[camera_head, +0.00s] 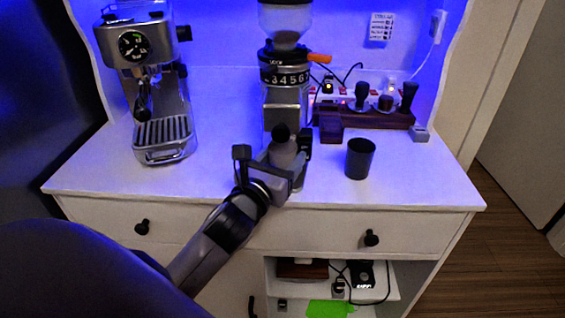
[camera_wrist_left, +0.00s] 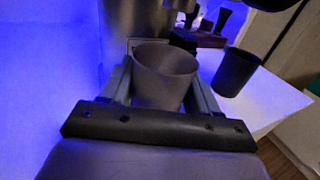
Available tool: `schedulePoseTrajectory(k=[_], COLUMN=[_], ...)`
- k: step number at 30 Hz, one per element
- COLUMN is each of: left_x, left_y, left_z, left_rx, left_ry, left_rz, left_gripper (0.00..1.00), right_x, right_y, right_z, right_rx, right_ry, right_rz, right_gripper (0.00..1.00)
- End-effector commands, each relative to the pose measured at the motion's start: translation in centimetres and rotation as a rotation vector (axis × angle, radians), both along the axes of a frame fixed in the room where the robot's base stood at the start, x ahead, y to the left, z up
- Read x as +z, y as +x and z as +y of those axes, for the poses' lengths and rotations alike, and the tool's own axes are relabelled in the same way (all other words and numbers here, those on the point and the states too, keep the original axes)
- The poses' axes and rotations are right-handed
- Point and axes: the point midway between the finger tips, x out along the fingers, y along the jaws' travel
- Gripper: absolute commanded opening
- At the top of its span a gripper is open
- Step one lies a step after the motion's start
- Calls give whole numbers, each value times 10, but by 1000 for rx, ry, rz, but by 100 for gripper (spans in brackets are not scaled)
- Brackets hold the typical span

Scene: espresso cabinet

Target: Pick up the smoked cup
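The smoked cup, grey and see-through, stands upright in front of the grinder. It shows large in the left wrist view (camera_wrist_left: 165,78) and partly hidden by my gripper in the head view (camera_head: 286,158). My left gripper (camera_head: 288,168) reaches in from the left, with one finger on each side of the cup; it shows in the left wrist view too (camera_wrist_left: 163,72). The fingers are very close to the cup wall; I cannot tell whether they press on it. My right gripper is in neither view.
A black cup (camera_head: 360,158) stands right of the gripper, also in the wrist view (camera_wrist_left: 236,72). The grinder (camera_head: 285,100) is right behind. The espresso machine (camera_head: 150,85) is at left, a wooden tool stand (camera_head: 385,118) at back right. The front right counter is clear.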

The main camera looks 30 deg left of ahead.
Motion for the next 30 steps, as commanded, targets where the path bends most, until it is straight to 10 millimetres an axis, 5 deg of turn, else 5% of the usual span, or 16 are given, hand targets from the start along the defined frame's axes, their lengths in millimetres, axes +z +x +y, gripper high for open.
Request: schedulePoseTrajectory(k=[16,30], left_x=[18,13], left_y=[-1,-93], left_z=[0,-15], left_rx=[-2,-3], left_ry=[3,-1], left_rz=[-2,4], left_gripper=[30,30], right_x=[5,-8], right_y=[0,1], right_z=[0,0], right_rx=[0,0], right_ry=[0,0], right_rz=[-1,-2], right_gripper=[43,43])
